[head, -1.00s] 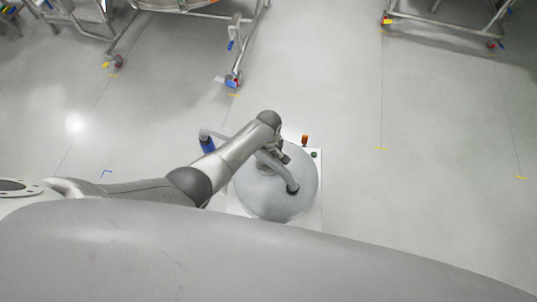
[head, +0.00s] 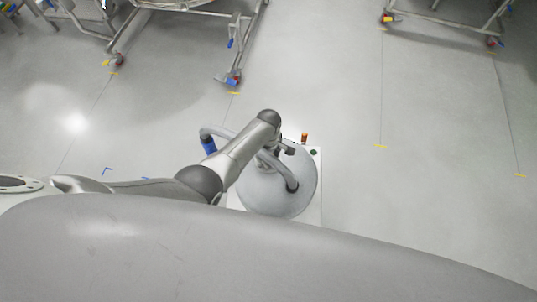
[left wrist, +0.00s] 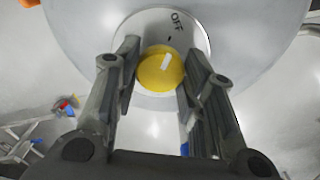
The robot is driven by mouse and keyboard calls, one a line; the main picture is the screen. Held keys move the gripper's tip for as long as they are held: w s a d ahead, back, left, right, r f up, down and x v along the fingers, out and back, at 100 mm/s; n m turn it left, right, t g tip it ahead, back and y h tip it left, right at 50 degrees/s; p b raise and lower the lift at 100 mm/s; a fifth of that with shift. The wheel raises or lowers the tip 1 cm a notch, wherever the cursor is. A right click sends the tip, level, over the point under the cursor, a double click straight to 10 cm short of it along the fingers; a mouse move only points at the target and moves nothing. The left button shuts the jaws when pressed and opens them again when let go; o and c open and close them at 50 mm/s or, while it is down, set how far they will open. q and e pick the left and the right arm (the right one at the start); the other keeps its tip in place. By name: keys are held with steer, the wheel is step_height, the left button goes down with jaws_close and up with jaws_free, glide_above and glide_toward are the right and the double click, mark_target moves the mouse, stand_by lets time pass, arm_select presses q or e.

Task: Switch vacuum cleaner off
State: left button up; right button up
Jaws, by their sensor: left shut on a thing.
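The vacuum cleaner (head: 262,198) is a round silver drum on a white base, below my left arm in the head view. In the left wrist view its silver body (left wrist: 85,25) fills the top. A yellow knob (left wrist: 152,77) with a white mark sits on a pale round plate lettered OFF (left wrist: 176,20). The white mark points up, close to the small dark tick under OFF. My left gripper (left wrist: 163,54) is shut on the knob, one finger on each side. In the head view its fingers are mostly hidden by the arm. My right gripper is not in view.
A grey hose (head: 293,181) curves over the drum. An orange lamp-like part (head: 304,138) stands at the base's back edge. Wheeled steel frames (head: 236,60) stand at the back left, another (head: 450,22) at the back right. The floor (head: 430,200) on the right is clear.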

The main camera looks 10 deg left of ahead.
arm_select(q)
steer(key=o, duration=1)
steer(key=shift+r, duration=6.05)
